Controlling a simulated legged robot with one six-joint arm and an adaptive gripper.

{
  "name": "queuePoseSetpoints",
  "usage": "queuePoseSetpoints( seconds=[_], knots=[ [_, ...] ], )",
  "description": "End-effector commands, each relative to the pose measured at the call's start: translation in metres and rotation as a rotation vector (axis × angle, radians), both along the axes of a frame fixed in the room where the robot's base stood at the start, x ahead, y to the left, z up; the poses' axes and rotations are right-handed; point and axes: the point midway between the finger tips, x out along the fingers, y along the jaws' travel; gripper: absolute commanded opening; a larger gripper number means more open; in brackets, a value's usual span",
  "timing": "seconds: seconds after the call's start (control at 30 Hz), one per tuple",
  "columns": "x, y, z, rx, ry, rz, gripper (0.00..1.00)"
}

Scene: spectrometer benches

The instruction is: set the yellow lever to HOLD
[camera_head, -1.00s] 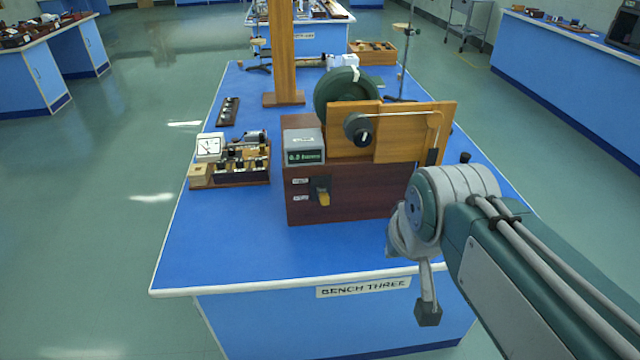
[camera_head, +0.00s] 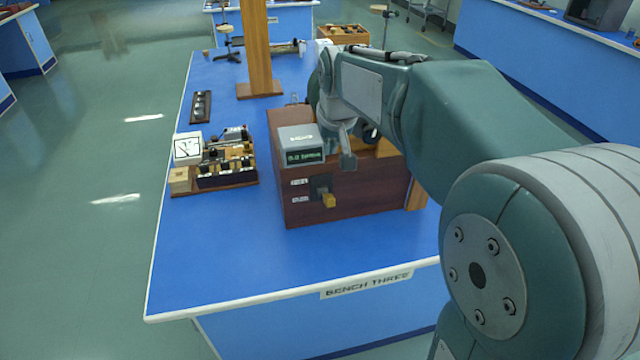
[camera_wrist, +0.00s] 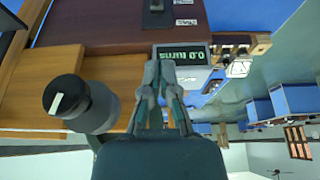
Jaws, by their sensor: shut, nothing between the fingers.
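The yellow lever (camera_head: 329,200) sticks out of a dark switch plate on the front of a dark wooden box, pointing downward. Two small white labels, an upper (camera_head: 299,182) and a lower (camera_head: 300,199), sit left of it; their words are too small to read. My gripper (camera_head: 349,162) hangs above and a little right of the lever, in front of the box, apart from the lever. In the wrist view the fingers (camera_wrist: 163,66) are together and empty, beside the digital display (camera_wrist: 182,55). The dark switch plate (camera_wrist: 153,12) shows at the top edge of that view.
The grey display unit (camera_head: 303,143) sits on the box's left top. A dark knob (camera_wrist: 68,98) with a white mark is close to the fingers in the wrist view. An instrument board (camera_head: 215,160) stands to the left. The blue bench top (camera_head: 215,250) is clear in front.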

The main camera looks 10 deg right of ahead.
Motion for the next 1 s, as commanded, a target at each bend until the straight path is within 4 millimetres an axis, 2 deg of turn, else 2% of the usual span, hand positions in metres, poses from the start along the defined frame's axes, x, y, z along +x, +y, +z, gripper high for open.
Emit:
queuePoseSetpoints(
  seconds=[0.23,0.37,0.87,1.0],
  knots=[
    [0.0,0.0,-0.001,-0.001,0.001,-0.001,0.0],
    [0.004,0.002,-0.012,-0.003,0.005,0.0,0.0],
    [0.037,0.0,-0.097,-0.001,0.005,-0.002,0.0],
    [0.026,0.001,-0.116,-0.003,0.002,-0.001,0.0]
  ],
)
